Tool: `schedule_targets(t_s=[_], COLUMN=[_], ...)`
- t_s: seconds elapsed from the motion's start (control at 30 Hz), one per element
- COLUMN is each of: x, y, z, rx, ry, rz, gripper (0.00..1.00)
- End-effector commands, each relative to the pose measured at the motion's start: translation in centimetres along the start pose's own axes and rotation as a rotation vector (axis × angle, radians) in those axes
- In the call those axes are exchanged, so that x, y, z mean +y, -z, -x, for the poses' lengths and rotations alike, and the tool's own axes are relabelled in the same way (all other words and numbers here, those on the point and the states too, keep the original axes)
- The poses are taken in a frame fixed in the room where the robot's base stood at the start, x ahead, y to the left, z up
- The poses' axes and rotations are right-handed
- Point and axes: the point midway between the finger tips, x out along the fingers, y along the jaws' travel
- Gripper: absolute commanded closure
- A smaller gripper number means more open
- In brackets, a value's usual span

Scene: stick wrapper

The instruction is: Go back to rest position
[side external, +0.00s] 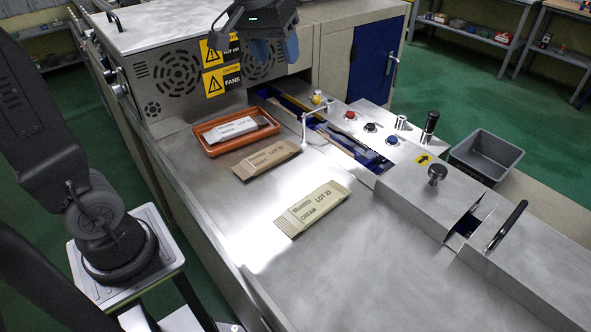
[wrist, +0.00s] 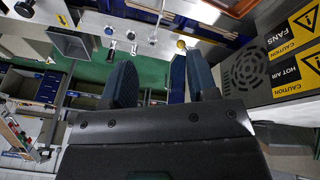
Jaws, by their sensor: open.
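My gripper (side external: 272,50) is at the top of the side external view, raised above the machine near the caution labels. Its blue fingers are apart with nothing between them. In the wrist view my gripper (wrist: 165,82) also shows empty, its two dark blue fingers spread. A cream packet marked LOT 23 (side external: 314,207) lies flat on the steel table (side external: 370,260). A brown packet marked LOT 22 (side external: 266,159) lies beside the orange tray. A white-labelled packet (side external: 236,130) lies in the orange tray (side external: 217,149).
The hot air machine (side external: 170,60) with caution labels stands at the back left. A blue-lined channel (side external: 345,150) runs past knobs and coloured buttons (side external: 372,127). A grey bin (side external: 484,155) sits at the right. The front of the table is clear.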

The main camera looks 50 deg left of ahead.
Motion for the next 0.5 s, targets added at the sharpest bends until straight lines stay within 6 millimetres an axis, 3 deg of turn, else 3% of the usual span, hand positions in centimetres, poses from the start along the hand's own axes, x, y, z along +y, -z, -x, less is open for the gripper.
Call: schedule_targets(t_s=[0.03,0.1,0.3,0.5], x=[-0.2,-0.7,-2.4,-3.8], y=[-2.4,-5.4,-13.1,-17.4], z=[0.6,0.8,0.1,-1.5], rx=[0.023,0.050,0.124,0.169], ry=[-0.006,-0.011,-0.023,-0.029], rz=[-0.053,-0.125,-0.317,-0.433], gripper=[0.47,0.47,0.47,0.47])
